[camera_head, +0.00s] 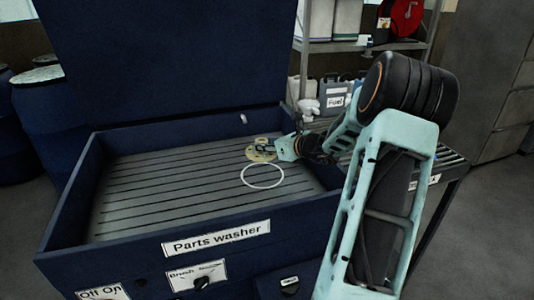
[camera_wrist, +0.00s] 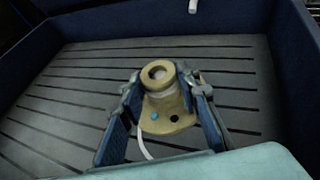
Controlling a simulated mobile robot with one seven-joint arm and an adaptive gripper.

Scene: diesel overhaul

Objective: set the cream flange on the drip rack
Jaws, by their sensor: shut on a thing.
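The cream flange (camera_head: 260,153) is inside the parts washer, with a raised round neck and a wider base plate. In the wrist view the flange (camera_wrist: 172,104) is upright between the two blue fingers of my gripper (camera_wrist: 160,90), which is shut on it. In the head view my gripper (camera_head: 276,149) reaches in from the right. I cannot tell whether the flange touches the slatted floor or is held just above it. A dark slatted rack (camera_head: 450,163) stands right of the washer, with a label partly hidden by my arm; I cannot confirm it is the drip rack.
The blue parts washer (camera_head: 215,240) has raised walls and an open lid (camera_head: 170,60). A white ring (camera_head: 262,187) shows in front of the flange, and a small white nozzle (camera_head: 243,118) behind it. A shelf with jugs (camera_head: 335,97) stands behind. The washer's left floor is clear.

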